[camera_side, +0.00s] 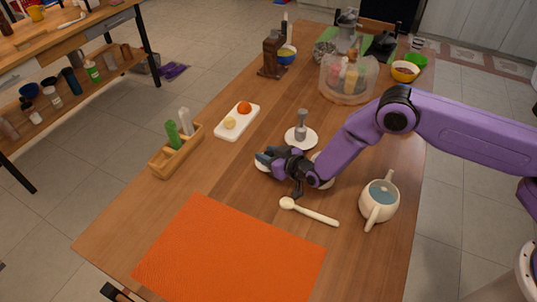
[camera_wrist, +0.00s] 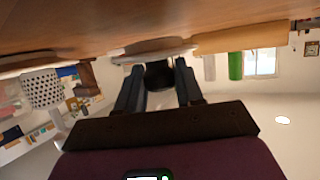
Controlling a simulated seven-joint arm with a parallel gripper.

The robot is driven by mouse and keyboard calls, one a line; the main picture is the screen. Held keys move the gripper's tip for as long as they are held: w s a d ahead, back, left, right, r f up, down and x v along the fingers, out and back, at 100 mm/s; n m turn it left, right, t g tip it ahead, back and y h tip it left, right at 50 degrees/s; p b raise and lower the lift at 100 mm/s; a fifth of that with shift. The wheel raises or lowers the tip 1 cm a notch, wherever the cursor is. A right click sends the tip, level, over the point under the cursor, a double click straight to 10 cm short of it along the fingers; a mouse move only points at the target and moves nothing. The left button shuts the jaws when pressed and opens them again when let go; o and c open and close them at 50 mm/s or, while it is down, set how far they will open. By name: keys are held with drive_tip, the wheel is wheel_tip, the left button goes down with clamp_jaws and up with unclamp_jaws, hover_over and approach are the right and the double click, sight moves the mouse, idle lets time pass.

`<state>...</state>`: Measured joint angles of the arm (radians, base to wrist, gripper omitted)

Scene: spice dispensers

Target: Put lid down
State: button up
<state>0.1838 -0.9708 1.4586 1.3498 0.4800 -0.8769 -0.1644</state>
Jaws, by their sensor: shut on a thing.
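My gripper (camera_side: 275,162) is low over the middle of the table, its fingers toward the left. In the wrist view my gripper (camera_wrist: 158,85) has a dark rounded piece (camera_wrist: 158,75) between its fingers. This seems to be part of the lid, but its full shape is hidden. A pale edge (camera_side: 323,183) shows by the wrist in the side view; I cannot tell whether it is the lid. A cream pot (camera_side: 380,203) with a handle and spout stands uncovered to the right of my gripper, bluish inside.
A white spoon (camera_side: 318,215) and orange mat (camera_side: 215,262) lie in front. A grey utensil (camera_side: 300,125) stands on a white saucer (camera_side: 312,139) just behind my gripper. A white tray (camera_side: 225,133) and wooden caddy (camera_side: 165,168) are left. Bare table lies between caddy and gripper.

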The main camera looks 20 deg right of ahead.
drive_tip(key=shift+s+d+f, duration=0.1)
drive_tip(key=shift+d+f, duration=0.05)
drive_tip(key=shift+f, duration=0.35)
drive_tip(key=o, duration=1)
drive_tip(key=shift+a+r, duration=0.2)
drive_tip(key=shift+r, duration=0.25)
drive_tip(key=v, duration=1.2)
drive_tip(key=shift+d+r, duration=0.1)
drive_tip(key=shift+d, duration=0.05)
